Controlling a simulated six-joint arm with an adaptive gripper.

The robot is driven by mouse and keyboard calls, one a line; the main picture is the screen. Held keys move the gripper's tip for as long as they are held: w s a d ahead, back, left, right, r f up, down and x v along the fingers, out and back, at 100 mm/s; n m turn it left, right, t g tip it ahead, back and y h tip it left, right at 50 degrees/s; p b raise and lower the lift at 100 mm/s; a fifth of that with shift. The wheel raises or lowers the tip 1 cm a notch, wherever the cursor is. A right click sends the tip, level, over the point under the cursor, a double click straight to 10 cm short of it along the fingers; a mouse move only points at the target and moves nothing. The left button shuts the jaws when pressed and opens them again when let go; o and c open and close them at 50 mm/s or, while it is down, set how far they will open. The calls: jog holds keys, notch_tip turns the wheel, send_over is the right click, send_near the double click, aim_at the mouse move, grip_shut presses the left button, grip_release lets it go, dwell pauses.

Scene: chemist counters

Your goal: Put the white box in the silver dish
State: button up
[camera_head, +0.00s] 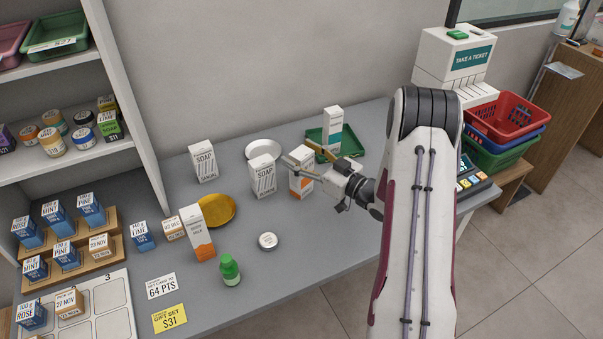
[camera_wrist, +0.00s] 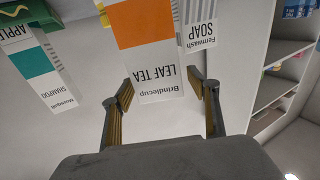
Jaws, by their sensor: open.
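A pale, silvery round dish (camera_head: 262,147) lies on the grey counter near the wall. A white soap box (camera_head: 262,178) stands upright in front of it, partly hiding it. Another white soap box (camera_head: 203,161) stands to the left. A white and orange leaf tea box (camera_head: 300,184) stands upright right of the front soap box. My gripper (camera_head: 303,158) is open at the leaf tea box. In the wrist view, the tea box (camera_wrist: 152,75) appears between the spread fingers; contact is unclear. A soap box (camera_wrist: 200,32) shows just behind it.
A shampoo box (camera_head: 332,122) stands at a green tray (camera_head: 350,145) behind my gripper. A gold dish (camera_head: 220,208), an orange and white carton (camera_head: 203,242), a green bottle (camera_head: 230,270) and a small round tin (camera_head: 268,240) are at left and front. Counter is clear front right of the tin.

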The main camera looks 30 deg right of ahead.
grip_shut()
jog(key=shift+r, duration=0.1)
jog(key=shift+r, duration=4.9)
